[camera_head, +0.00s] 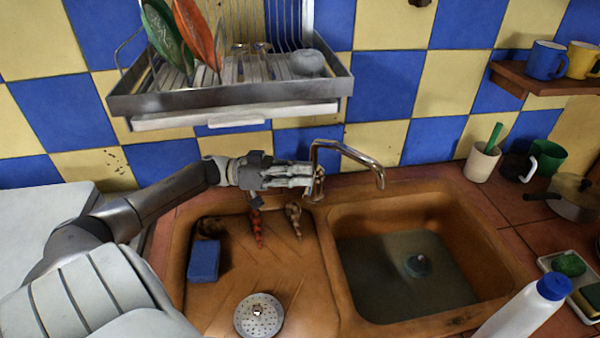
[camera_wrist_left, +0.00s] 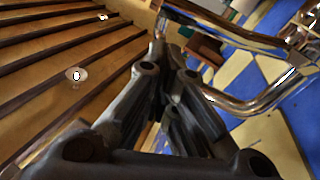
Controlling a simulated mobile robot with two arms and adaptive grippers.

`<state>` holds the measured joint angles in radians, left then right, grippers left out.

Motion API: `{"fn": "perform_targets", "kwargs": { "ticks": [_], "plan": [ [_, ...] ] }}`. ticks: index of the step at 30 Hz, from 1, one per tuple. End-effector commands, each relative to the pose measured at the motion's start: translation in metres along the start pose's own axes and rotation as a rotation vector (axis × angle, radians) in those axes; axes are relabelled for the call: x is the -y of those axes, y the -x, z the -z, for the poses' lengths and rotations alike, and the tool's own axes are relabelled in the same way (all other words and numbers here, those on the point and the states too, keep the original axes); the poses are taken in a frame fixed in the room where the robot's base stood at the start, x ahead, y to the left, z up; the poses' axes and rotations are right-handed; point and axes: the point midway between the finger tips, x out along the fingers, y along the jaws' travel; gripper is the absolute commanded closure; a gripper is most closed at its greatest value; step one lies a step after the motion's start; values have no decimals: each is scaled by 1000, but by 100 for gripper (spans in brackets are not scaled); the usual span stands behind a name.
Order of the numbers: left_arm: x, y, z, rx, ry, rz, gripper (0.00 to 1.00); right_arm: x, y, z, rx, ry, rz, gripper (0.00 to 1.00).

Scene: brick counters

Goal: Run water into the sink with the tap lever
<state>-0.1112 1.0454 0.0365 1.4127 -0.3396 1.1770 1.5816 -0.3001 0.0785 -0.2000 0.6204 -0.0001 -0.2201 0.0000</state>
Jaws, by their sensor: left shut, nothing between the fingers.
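The metal tap (camera_head: 348,150) rises behind the sink, and its curved spout points over the right-hand basin (camera_head: 340,262). No stream of water shows below the spout. My left gripper (camera_head: 314,178) is shut and empty, with its fingertips close beside the tap's base. The fingers partly hide the tap's lower part, and I cannot make out the lever clearly or tell whether they touch it. In the left wrist view the shut fingers (camera_wrist_left: 168,55) point toward the shiny tap metal (camera_wrist_left: 265,103). My right gripper is not in view.
A dish rack (camera_head: 230,98) with plates hangs above my left gripper. A blue sponge (camera_head: 204,260) and a round strainer (camera_head: 259,315) lie on the drainboard. A white bottle (camera_head: 525,308) stands at front right. Cups and a pan (camera_head: 575,195) stand on the right counter.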

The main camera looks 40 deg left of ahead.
Motion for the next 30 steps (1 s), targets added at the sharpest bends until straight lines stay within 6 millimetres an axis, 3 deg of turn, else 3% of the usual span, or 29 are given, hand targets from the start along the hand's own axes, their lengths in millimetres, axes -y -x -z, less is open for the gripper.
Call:
{"fn": "perform_targets", "kwargs": {
  "ticks": [1,4,6,12,18,30],
  "plan": [
    [-3,-3,15,-1,-1,0,100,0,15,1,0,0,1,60],
    [-5,-7,28,-2,-2,2,100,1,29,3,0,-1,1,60],
    [-1,16,13,5,2,8,100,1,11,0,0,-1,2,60],
    [-1,61,15,3,0,6,100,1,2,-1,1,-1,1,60],
    [-1,87,17,0,-1,5,100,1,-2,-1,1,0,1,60],
    [-2,95,19,-2,-2,2,100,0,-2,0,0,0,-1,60]
  ]
}}
